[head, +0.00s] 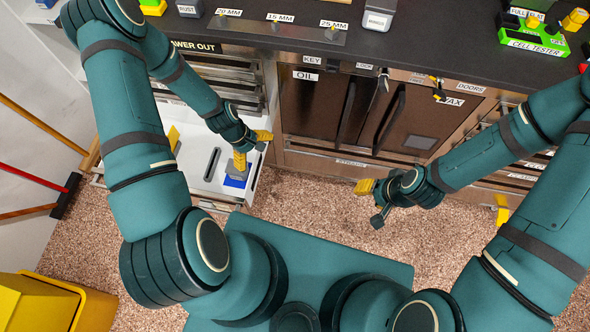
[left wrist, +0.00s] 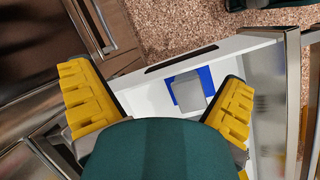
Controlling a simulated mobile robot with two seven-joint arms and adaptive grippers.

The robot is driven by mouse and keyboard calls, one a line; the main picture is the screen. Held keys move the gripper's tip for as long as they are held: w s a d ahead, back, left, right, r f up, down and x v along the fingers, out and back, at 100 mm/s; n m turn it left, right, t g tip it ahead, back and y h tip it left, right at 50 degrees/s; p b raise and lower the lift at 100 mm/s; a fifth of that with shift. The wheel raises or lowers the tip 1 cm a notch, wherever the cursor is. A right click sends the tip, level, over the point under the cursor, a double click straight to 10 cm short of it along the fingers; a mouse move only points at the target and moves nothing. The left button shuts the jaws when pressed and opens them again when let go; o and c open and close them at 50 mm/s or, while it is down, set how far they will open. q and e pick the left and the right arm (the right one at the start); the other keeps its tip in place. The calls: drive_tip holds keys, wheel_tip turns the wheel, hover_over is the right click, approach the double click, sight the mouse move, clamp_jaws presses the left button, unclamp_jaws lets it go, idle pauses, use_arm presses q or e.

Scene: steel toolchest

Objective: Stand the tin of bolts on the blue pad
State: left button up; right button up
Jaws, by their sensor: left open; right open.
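The blue pad (head: 234,183) lies in an open white drawer (head: 210,186) low on the left of the toolchest. In the left wrist view, a plain grey block-like tin (left wrist: 188,93) is on the blue pad (left wrist: 207,80), with blue showing around it. Whether it is fully upright is hard to tell from above. My left gripper (head: 252,148) is open above the pad. Its yellow fingers (left wrist: 158,88) are apart with nothing between them, clear of the tin. In the head view the left finger partly hides the tin. My right gripper (head: 371,203) is open and empty before the cupboard doors.
The dark worktop (head: 440,55) carries a grey tin labelled mixed (head: 377,17) and a green cell tester (head: 533,37). A yellow bin (head: 60,305) and brooms (head: 68,195) are at left. Floor before the cupboard is clear.

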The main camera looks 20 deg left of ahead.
use_arm(q)
drive_tip(key=s+d+r+m, duration=0.3)
drive_tip(key=d+r+m, duration=0.1)
drive_tip(key=d, duration=0.3)
drive_tip(key=s+d+r+m, duration=0.3)
drive_tip(key=d+r+m, duration=0.1)
drive_tip(key=d+m, duration=0.3)
drive_tip(key=shift+d+t, duration=0.4)
drive_tip(key=shift+d, duration=0.3)
drive_tip(key=shift+s, duration=0.1)
drive_tip(key=c, duration=0.9)
drive_tip(key=shift+r, duration=0.1)
